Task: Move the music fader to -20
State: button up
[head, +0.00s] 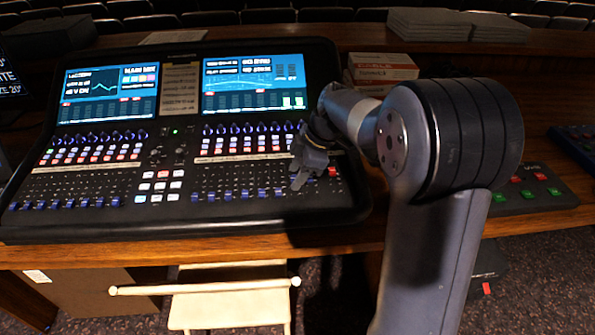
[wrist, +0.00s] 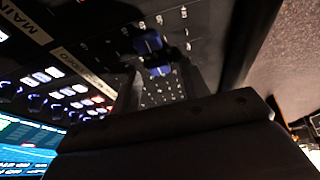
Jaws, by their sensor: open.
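The mixing desk (head: 185,215) has blue fader caps along the front of its left and right banks. My gripper (head: 299,180) is over the right end of the right fader bank, pointing down, with its jaws open. In the wrist view two blue fader caps (wrist: 150,42) show just beyond the dark gripper body, with white scale marks beside them. Whether the fingers touch a cap is hidden. A label strip reading "MAIN" (wrist: 92,12) and another strip (wrist: 75,66), too blurred to read surely, lie to the left. I cannot tell which fader is the music one.
Two lit screens (head: 110,90) (head: 252,84) stand at the back of the desk. Boxes (head: 382,68) sit behind its right side. A small panel with red and green buttons (head: 530,190) lies right of my arm. A pale chair (head: 230,300) is in front.

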jog(key=v, duration=1)
jog(key=shift+d+r, duration=0.2)
jog(key=shift+r, duration=0.1)
jog(key=x, duration=1)
jog(key=shift+a+f, duration=0.2)
jog(key=shift+w+f, duration=0.15)
jog(key=shift+w+p, duration=0.35)
jog(key=shift+w, duration=0.1)
